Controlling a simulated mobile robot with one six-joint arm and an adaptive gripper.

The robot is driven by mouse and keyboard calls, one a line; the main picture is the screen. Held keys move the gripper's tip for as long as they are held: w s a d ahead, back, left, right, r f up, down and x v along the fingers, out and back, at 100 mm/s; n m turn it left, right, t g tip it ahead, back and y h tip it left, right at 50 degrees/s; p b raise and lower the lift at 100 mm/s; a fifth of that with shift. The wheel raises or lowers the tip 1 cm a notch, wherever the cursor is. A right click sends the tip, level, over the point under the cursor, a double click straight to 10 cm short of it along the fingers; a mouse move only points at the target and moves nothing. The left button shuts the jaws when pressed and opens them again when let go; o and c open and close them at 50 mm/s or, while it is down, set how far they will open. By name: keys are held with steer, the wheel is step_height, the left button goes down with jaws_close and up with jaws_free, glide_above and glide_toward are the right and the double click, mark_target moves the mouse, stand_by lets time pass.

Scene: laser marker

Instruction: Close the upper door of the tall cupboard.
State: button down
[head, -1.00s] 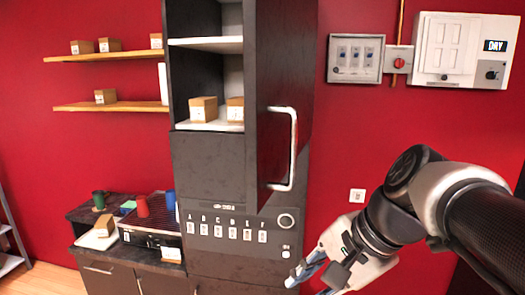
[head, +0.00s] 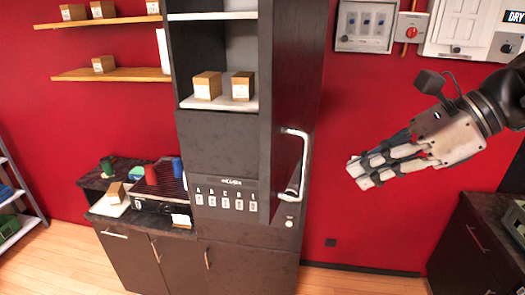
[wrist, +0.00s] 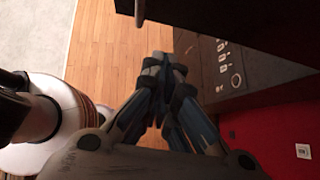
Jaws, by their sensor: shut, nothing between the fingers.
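The tall dark cupboard (head: 215,150) stands in the middle of the head view. Its upper door (head: 297,90) is open and swung out on the right side, with a pale bar handle (head: 303,165) near its lower edge. Two small boxes sit on the shelf inside. My gripper (head: 357,174) is shut and empty, to the right of the door and apart from it in the picture. In the wrist view the fingers (wrist: 160,68) meet at their tips, with a dark panel and a bar at the top and the cupboard's lettered front (wrist: 230,60) at the right.
A low counter (head: 150,215) with cups and a machine stands left of the cupboard. Wall shelves (head: 110,74) with boxes hang above it. Switch boxes (head: 362,27) are on the red wall at right. A dark cabinet (head: 475,245) stands at lower right. Wooden floor lies in front.

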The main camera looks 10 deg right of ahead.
steer(key=w+a+f, duration=0.4)
steer(key=a+f, duration=0.1)
steer(key=a, duration=0.3)
steer(key=shift+w+a, duration=0.15)
steer(key=shift+a, duration=0.1)
